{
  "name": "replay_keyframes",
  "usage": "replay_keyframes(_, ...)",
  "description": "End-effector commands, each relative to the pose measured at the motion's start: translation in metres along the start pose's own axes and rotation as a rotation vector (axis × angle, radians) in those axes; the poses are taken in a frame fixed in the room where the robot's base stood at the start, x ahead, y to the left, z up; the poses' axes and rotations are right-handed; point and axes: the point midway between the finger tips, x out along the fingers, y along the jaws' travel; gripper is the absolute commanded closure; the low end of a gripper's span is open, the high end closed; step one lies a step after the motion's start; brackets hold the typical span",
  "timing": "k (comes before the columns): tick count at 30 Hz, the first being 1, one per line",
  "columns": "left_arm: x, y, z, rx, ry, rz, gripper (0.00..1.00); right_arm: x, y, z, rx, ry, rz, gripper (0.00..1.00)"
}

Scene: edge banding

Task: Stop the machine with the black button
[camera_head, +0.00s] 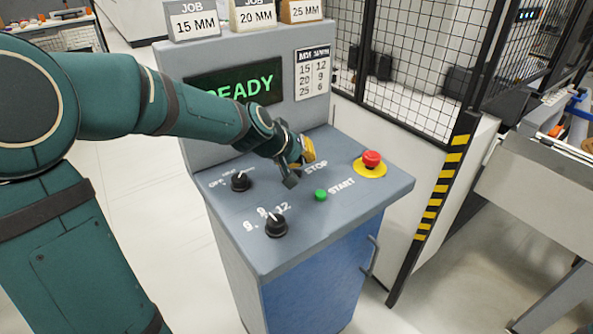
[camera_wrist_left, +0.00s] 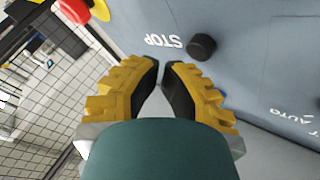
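The black button (camera_wrist_left: 201,46) is a short round knob beside the white STOP lettering (camera_wrist_left: 163,41) in the left wrist view. In the head view my left gripper (camera_head: 298,166) hides the button, while the STOP lettering (camera_head: 316,167) shows just right of the fingers. My left gripper (camera_wrist_left: 163,66) has yellow-backed fingers with their tips almost together and nothing between them. The tips are close to the button in the wrist view, but I cannot tell whether they touch it. My right gripper is not in view.
The grey console (camera_head: 340,219) also carries a green START button (camera_head: 321,195), a red emergency knob (camera_head: 371,159) and black dials (camera_head: 276,225) (camera_head: 240,181). The partly hidden green screen (camera_head: 252,86) reads READY. A mesh fence (camera_head: 425,60) stands behind.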

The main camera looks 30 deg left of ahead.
Motion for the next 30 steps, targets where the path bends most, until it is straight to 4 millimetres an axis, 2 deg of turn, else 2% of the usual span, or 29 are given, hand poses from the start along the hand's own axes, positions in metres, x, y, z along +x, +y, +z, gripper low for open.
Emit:
replay_keyframes(18, -0.035, 0.026, -0.026, 0.000, 0.001, 0.000, 1.00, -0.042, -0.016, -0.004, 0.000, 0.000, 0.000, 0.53)
replay_keyframes(30, -0.035, 0.025, -0.025, 0.000, 0.000, 0.000, 1.00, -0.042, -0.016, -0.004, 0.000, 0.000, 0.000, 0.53)
